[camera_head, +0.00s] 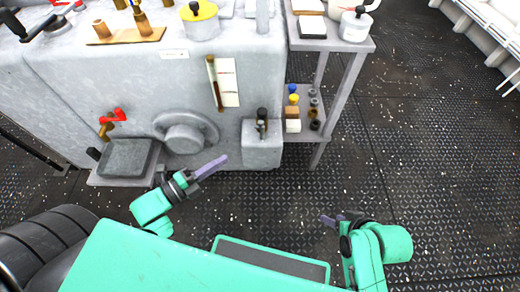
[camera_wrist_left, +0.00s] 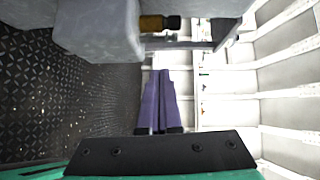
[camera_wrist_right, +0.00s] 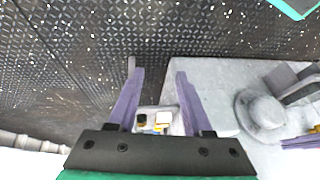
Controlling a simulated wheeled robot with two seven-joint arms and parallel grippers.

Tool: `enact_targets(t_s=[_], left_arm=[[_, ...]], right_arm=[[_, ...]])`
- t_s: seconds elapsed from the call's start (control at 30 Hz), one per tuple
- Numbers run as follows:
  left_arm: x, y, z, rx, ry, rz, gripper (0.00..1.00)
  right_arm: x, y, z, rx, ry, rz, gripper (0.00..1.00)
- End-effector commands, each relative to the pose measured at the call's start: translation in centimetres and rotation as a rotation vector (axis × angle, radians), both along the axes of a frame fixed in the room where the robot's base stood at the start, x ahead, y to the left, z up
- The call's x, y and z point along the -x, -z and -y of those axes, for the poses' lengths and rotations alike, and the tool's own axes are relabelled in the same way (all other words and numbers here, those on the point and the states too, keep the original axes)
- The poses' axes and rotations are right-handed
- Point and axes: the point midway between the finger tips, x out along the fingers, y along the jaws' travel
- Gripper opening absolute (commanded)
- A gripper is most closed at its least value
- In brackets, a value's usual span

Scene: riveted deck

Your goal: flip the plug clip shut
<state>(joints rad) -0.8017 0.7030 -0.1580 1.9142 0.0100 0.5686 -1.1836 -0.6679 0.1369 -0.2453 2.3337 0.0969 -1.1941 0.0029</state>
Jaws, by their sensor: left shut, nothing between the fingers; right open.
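A small fitting with a black top (camera_head: 262,118) stands on the grey box (camera_head: 262,152) at the machine's front right corner. It may be the plug clip, but its clip is too small to make out. In the left wrist view a brass and black fitting (camera_wrist_left: 160,23) sticks out beside a grey block (camera_wrist_left: 95,28). My left gripper (camera_head: 222,160) is shut and empty, its purple fingers together, left of and apart from the grey box. My right gripper (camera_head: 328,219) is open and empty over the floor at right, away from the machine.
The grey machine (camera_head: 110,75) carries a handwheel (camera_head: 184,132), a red-handled valve (camera_head: 112,117) and a hanging brown-topped tube (camera_head: 214,82). A shelf rack (camera_head: 342,95) with small parts stands right of the grey box. The dark deck (camera_head: 420,130) at right is clear.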

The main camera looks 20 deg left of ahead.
Motion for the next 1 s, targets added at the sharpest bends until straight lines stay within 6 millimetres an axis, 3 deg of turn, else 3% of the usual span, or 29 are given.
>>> enact_targets(t_s=[0.13, 0.5, 1.0], left_arm=[[0.7, -0.9, 0.2, -0.017, 0.045, 0.081, 0.0], [0.1, -0.9, 0.7, -0.011, 0.044, 0.083, 0.0], [-8.1, -0.7, 6.4, -0.014, 0.044, 0.085, 0.0]], right_arm=[[-0.1, -0.1, -0.3, -0.008, -0.002, 0.013, 0.5], [-0.3, 0.4, -0.7, -0.022, -0.005, 0.032, 0.5], [-2.2, 4.1, -7.2, -0.276, 0.009, 0.369, 0.5]])
